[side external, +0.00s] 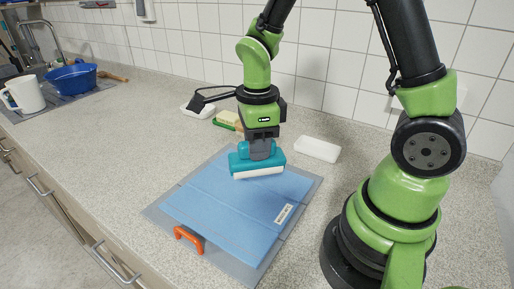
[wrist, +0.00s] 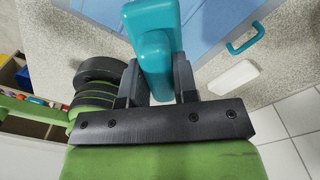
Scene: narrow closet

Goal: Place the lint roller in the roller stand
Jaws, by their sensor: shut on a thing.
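The lint roller (side external: 258,164) has a teal body and a white roller along its lower edge. My gripper (side external: 262,150) is shut on it and holds it over the back part of the blue cloth; I cannot tell whether the roller touches the cloth. In the wrist view, the teal body (wrist: 152,55) sits between the dark fingers of my gripper (wrist: 157,85), and its white roller is hidden. A low white tray-like piece (side external: 317,149) lies behind the cloth to the right. It may be the roller stand, but I cannot tell.
The blue cloth (side external: 225,215) lies flat on a grey board (side external: 270,252) with an orange handle (side external: 188,238). A blue bowl (side external: 72,77) and white jug (side external: 25,93) stand far left.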

